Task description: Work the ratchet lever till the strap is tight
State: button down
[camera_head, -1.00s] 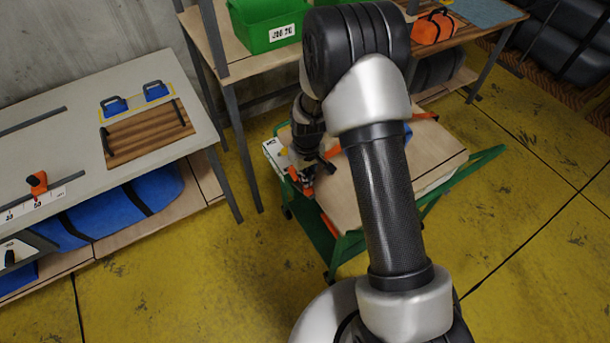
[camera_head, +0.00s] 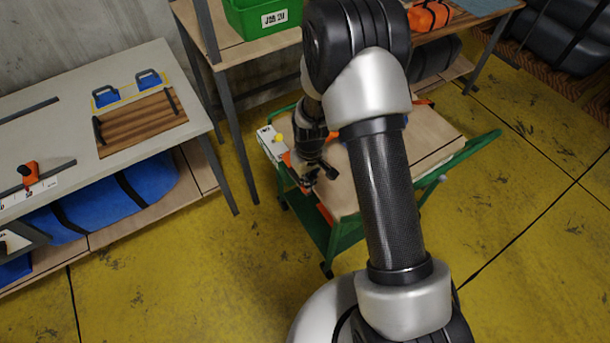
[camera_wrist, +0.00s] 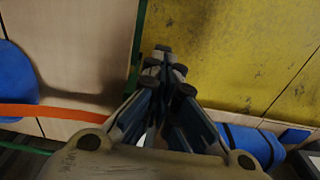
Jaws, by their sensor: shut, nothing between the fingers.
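My gripper (camera_head: 308,187) is over the near left edge of the wooden top (camera_head: 345,195) of a green cart. In the wrist view my gripper (camera_wrist: 165,60) has its fingers together and empty, with the cart's green edge and the yellow floor beyond them. The orange strap (camera_wrist: 50,112) runs across the wood at the left of the wrist view. A piece of orange (camera_head: 292,163) shows beside my gripper in the head view. I cannot make out the ratchet lever; my arm and gripper cover part of the cart top.
A workbench (camera_head: 60,130) stands left, with a blue roll (camera_head: 140,195) below. A green bin (camera_head: 262,15) sits on the back table. Yellow floor right of the cart is clear.

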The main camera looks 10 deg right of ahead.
jog(key=shift+s+d+f+b, duration=0.1)
jog(key=shift+s+f+b, duration=0.25)
jog(key=shift+f, duration=0.3)
jog(key=shift+s, duration=0.1)
jog(key=r+p, duration=0.1)
jog(key=r, duration=0.1)
jog(key=r+p, duration=0.2)
jog(key=r, duration=0.1)
jog(key=shift+w, duration=0.2)
jog(key=s+d+r+p, duration=0.1)
jog(key=s+r+p, duration=0.1)
jog(key=s+r, duration=0.3)
notch_tip(320, 180, up, 2)
jog(key=shift+d+r, duration=0.25)
jog(key=shift+d, duration=0.05)
dwell(0.5)
